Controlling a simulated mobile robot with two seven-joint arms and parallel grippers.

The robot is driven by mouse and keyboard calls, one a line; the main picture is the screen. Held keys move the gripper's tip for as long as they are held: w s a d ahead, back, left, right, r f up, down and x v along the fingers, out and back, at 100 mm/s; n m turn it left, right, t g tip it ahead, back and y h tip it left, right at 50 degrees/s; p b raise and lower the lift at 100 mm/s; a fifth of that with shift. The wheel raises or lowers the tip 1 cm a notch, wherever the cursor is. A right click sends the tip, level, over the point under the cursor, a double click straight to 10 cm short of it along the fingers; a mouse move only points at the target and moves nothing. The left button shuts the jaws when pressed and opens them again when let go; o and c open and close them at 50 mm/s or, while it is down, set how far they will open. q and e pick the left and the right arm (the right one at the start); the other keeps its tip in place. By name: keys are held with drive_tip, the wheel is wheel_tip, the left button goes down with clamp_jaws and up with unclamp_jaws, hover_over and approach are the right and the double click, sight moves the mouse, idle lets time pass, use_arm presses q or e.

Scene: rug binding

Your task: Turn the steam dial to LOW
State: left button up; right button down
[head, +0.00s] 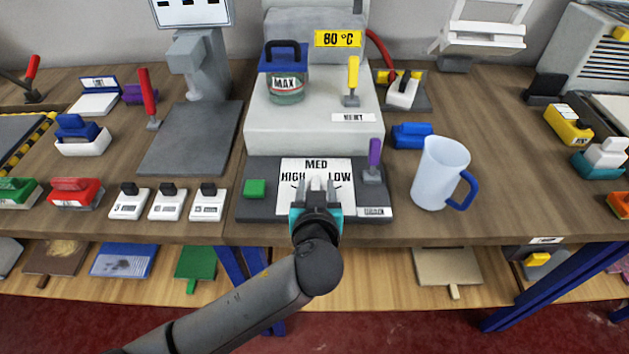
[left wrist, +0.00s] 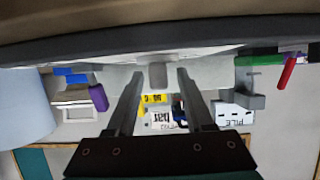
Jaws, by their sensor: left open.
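The steam dial's white plate (head: 296,166) lies on a dark base at the front of the bench, printed HIGH at left, MED at top and LOW at right. My left gripper (head: 317,186) is open over the lower middle of this plate and hides its centre, so I cannot tell where the dial points. In the left wrist view, a grey knob-like block (left wrist: 157,75) shows between the tips of my two open fingers (left wrist: 157,84), with a gap visible on each side. My right gripper is not in view.
A green button (head: 254,188) sits left of the plate and a purple-handled lever (head: 374,160) right of it. A white mug (head: 440,173) with a blue handle stands farther right. A grey boiler block (head: 300,127) with a MAX jar (head: 286,87) rises behind. Small switches (head: 167,204) line the left.

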use_arm(q)
drive_tip(key=shift+s, duration=0.1)
drive_tip(key=shift+c, duration=0.4)
clamp_jaws()
